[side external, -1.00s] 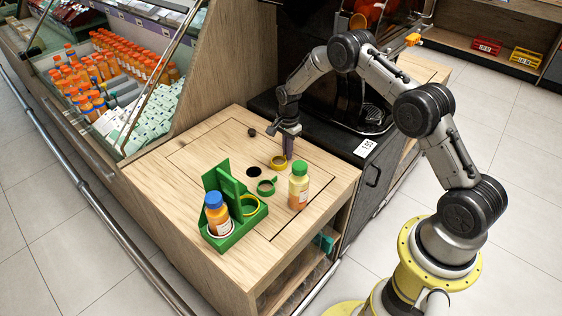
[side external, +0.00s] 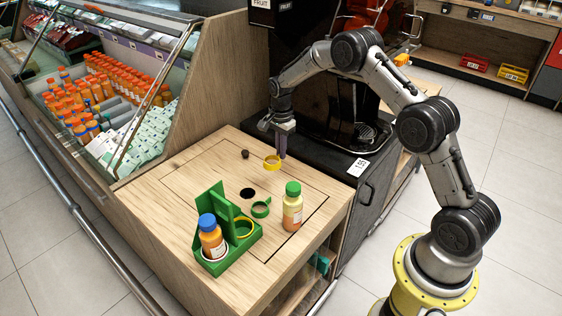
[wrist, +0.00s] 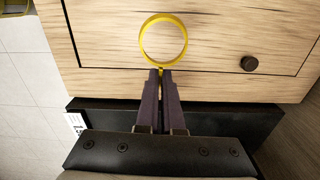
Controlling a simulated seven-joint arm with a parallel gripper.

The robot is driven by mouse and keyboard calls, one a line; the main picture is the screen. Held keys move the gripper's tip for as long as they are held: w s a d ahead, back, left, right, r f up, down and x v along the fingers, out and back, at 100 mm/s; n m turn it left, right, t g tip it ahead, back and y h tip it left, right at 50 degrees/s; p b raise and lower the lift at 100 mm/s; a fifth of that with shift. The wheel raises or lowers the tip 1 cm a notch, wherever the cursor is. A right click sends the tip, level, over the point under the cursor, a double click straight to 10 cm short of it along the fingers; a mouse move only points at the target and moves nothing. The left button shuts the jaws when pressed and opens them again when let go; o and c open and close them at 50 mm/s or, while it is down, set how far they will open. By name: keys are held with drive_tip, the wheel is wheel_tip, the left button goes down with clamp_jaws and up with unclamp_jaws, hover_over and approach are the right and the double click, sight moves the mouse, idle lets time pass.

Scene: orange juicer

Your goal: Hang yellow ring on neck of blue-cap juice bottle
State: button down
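A yellow ring (side external: 272,162) is pinched at its edge between the fingertips of my gripper (side external: 282,156). It hangs out from the fingers above the wooden counter; the wrist view also shows this ring (wrist: 184,43) at the fingertips (wrist: 161,72). The blue-cap juice bottle (side external: 211,240) stands upright in the green holder (side external: 236,256) at the front left, well apart from my gripper. Another yellow ring (side external: 245,219) sits in the holder, right of that bottle. The bottle is not in the wrist view.
A green-cap bottle (side external: 292,208) stands right of the holder, with a green ring (side external: 261,209) near it. A dark knob (side external: 245,154) and a round hole (side external: 247,193) are in the counter (side external: 185,192). The black juicer (side external: 345,110) stands behind.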

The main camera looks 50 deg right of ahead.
wheel_tip(320, 180, up, 18)
drive_tip(key=s+a+n, duration=0.3)
drive_tip(key=a+n, duration=2.1)
drive_tip(key=a, duration=1.3)
wheel_tip(320, 180, down, 10)
drive_tip(key=shift+d, duration=0.25)
drive_tip(key=shift+w+f, duration=0.1)
drive_tip(key=shift+f, duration=1)
drive_tip(key=c, duration=0.6)
unclamp_jaws()
